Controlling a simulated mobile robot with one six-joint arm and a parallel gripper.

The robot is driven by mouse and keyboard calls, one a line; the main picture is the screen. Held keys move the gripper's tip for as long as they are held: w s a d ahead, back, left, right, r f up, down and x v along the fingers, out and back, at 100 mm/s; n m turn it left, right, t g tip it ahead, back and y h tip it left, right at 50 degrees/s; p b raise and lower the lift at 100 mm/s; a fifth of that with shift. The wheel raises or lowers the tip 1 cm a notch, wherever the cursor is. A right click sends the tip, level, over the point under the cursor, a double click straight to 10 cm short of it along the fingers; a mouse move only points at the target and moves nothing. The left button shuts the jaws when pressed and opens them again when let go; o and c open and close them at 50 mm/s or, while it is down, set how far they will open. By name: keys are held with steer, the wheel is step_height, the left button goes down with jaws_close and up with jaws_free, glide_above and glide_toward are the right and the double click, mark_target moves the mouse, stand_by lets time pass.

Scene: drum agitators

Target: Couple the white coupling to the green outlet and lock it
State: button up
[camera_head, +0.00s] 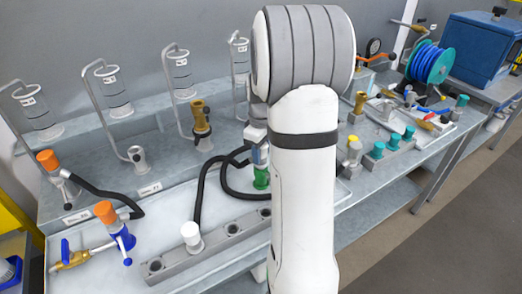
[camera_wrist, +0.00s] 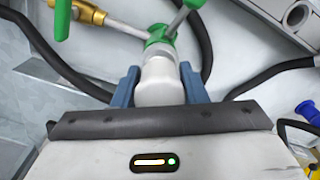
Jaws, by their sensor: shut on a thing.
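My gripper (camera_wrist: 158,92) has its two blue fingers closed on a white cylindrical part, which I take to be the white coupling (camera_wrist: 158,75). In the wrist view its far end meets the green collar of the green outlet (camera_wrist: 160,36). The outlet has a brass body, a green handle and a metal lever with a green tip. I cannot tell whether the coupling is fully seated or locked. In the head view my gripper (camera_head: 258,148) is partly hidden by my arm, above the green outlet (camera_head: 261,180).
Black hoses (camera_head: 203,185) loop across the bench beside the gripper. The grey rack (camera_head: 215,240) has several round sockets. An orange coupling (camera_head: 105,211) sits on a blue-collared outlet (camera_head: 122,238) at left. Teal-topped fittings (camera_head: 392,140) stand to the right. The tray surface at left is partly clear.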

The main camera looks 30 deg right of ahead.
steer(key=shift+f, duration=0.35)
stand_by(0.5)
steer(key=o, duration=1.3)
steer(key=shift+c, duration=0.2)
steer(key=shift+c, duration=0.4)
steer(key=shift+r, duration=0.1)
step_height(320, 180, up, 10)
steer(key=p, duration=0.6)
